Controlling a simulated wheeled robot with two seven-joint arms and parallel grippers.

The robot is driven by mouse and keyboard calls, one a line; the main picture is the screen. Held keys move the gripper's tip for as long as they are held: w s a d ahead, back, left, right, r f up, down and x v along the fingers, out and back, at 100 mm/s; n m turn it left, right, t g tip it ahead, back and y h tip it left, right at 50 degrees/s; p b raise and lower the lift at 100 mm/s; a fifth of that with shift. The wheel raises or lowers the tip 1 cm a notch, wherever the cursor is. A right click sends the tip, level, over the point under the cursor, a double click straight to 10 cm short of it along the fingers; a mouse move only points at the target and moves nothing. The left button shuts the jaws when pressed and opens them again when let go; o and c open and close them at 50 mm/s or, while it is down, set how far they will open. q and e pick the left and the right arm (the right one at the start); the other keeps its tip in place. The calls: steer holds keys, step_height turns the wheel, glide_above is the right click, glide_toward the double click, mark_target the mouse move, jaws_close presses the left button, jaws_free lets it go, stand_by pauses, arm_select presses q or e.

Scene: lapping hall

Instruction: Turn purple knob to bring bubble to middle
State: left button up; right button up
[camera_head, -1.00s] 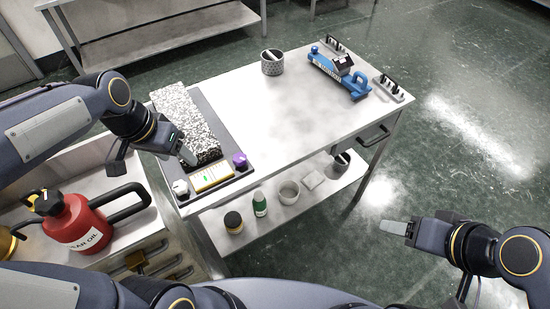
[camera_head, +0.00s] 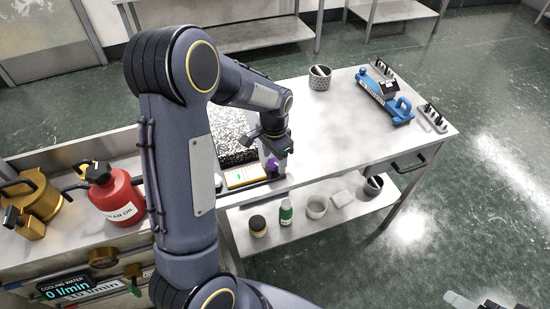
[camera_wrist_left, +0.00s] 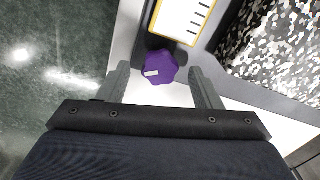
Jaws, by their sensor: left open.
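The purple knob (camera_wrist_left: 162,67) is lobed, with a pale mark on its top. In the left wrist view it lies between the tips of my left gripper (camera_wrist_left: 158,76), whose fingers stand open on either side with gaps. In the head view my left gripper (camera_head: 270,156) is over the knob (camera_head: 272,166) and partly hides it. The yellow-framed level (camera_head: 245,177) lies left of the knob and shows a small green bubble. The wrist view shows part of the level (camera_wrist_left: 187,18) with black ticks, but no bubble. My right gripper (camera_head: 468,302) is cut off by the lower edge.
A black-and-white speckled block (camera_head: 232,132) lies behind the level. A red oil can (camera_head: 117,194) is at the left. The table's middle is clear.

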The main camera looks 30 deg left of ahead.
arm_select(q)
steer(key=shift+f, duration=0.35)
steer(key=c, duration=1)
